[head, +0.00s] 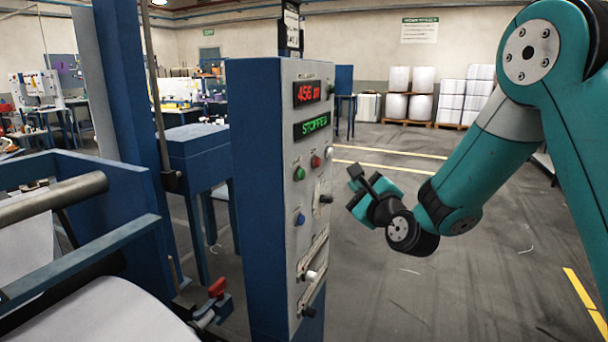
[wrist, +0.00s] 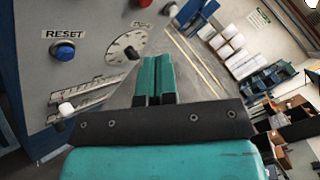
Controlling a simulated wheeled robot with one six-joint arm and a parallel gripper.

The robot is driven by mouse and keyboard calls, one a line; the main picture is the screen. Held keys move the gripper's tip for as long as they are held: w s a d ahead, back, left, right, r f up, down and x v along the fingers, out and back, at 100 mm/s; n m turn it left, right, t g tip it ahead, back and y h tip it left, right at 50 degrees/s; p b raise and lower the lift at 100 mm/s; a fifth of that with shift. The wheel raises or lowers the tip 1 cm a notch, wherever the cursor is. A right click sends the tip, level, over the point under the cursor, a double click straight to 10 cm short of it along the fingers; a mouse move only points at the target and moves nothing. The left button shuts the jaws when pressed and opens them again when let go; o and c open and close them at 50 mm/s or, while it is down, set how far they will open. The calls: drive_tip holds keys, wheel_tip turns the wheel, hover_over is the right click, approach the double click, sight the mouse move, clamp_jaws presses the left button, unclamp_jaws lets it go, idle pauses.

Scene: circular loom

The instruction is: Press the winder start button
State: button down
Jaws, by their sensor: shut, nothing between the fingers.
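The winder's control panel (head: 312,120) is a pale face on a blue cabinet. A green button (head: 298,174) sits on its left side below the displays; its label is too small to read. A red button (head: 315,161) and a white one (head: 329,153) are to its right. A blue button (head: 300,219) is lower; in the wrist view this blue button (wrist: 65,50) is labelled RESET. My gripper (head: 356,177) is shut and empty, right of the panel and apart from it. Its teal fingers (wrist: 154,80) show in the wrist view. The green button does not show there.
The displays read 456 in red (head: 307,92) and STOPPED in green (head: 312,125). A black knob (head: 326,198) and white slider handle (head: 310,275) stick out from the panel. Blue machine framing with a roller (head: 50,198) stands left. Open floor (head: 400,290) lies right.

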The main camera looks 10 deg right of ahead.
sight(301, 174)
drive_tip(key=w+a+p, duration=0.5)
drive_tip(key=a+p, duration=0.1)
drive_tip(key=p, duration=1.7)
drive_tip(key=shift+a+r, duration=0.2)
drive_tip(key=shift+a, duration=0.2)
drive_tip(key=shift+a+f, duration=0.1)
drive_tip(key=shift+f, duration=0.1)
drive_tip(key=shift+r+p, duration=0.15)
drive_tip(key=shift+p, duration=0.65)
drive_tip(key=shift+w+a+p, duration=0.25)
drive_tip(key=shift+a+p, duration=0.05)
drive_tip(key=shift+p, duration=1.55)
drive_tip(key=shift+f+b, duration=0.25)
drive_tip(key=shift+b, duration=0.35)
